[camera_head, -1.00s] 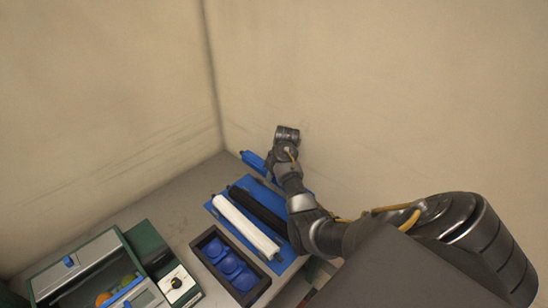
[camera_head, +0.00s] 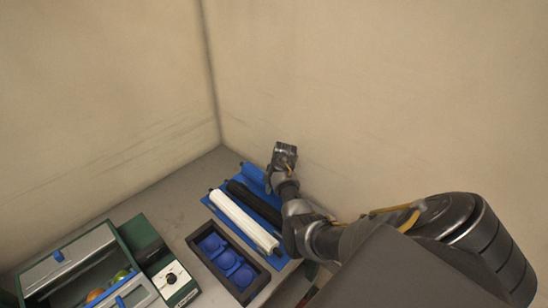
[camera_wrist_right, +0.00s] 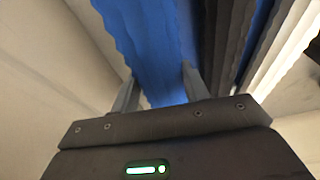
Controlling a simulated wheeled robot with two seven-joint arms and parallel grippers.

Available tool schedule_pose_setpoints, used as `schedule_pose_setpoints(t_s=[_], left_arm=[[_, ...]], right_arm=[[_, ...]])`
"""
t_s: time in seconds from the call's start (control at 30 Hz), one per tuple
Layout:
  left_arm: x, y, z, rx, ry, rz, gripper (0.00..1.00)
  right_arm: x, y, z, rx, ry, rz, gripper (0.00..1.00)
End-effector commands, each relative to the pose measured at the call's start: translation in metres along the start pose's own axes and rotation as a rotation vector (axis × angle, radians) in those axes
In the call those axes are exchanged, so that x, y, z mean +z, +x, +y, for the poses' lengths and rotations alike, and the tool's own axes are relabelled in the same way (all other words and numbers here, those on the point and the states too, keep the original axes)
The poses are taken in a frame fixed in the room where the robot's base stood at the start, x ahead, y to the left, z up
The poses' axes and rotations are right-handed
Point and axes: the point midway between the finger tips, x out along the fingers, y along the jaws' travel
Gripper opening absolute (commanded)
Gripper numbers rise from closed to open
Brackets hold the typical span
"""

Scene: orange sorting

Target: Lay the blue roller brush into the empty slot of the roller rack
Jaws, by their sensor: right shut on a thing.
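The blue roller brush (camera_head: 252,173) is at the back right side of the blue roller rack (camera_head: 212,204), partly hidden by my right arm. It lies roughly parallel to the black roller (camera_head: 254,202) and white roller (camera_head: 240,218) in the rack. In the right wrist view my right gripper (camera_wrist_right: 160,88) is shut on the blue brush (camera_wrist_right: 150,45), with a finger on each side. The black roller (camera_wrist_right: 230,30) and white roller (camera_wrist_right: 287,40) show to its right. I cannot tell whether the brush touches the rack. My left gripper is not in view.
A dark tray with blue cups (camera_head: 228,262) stands in front of the rack. A green box with fruit (camera_head: 95,295) and a device with a white dial panel (camera_head: 174,279) are at the left. Walls (camera_head: 330,90) close in behind. Grey table (camera_head: 172,205) is clear left of the rack.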

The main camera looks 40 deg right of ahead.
Motion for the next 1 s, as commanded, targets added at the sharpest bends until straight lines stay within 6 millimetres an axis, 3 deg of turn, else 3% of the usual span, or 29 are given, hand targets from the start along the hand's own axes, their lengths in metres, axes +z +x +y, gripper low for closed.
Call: schedule_pose_setpoints(t_s=[0.3, 1.0], left_arm=[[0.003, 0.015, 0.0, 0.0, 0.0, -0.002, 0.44], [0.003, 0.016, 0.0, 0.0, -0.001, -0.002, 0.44]], right_arm=[[0.004, 0.02, 0.001, 0.001, 0.0, 0.002, 0.22], [0.005, 0.022, 0.001, 0.001, 0.0, 0.002, 0.22]])
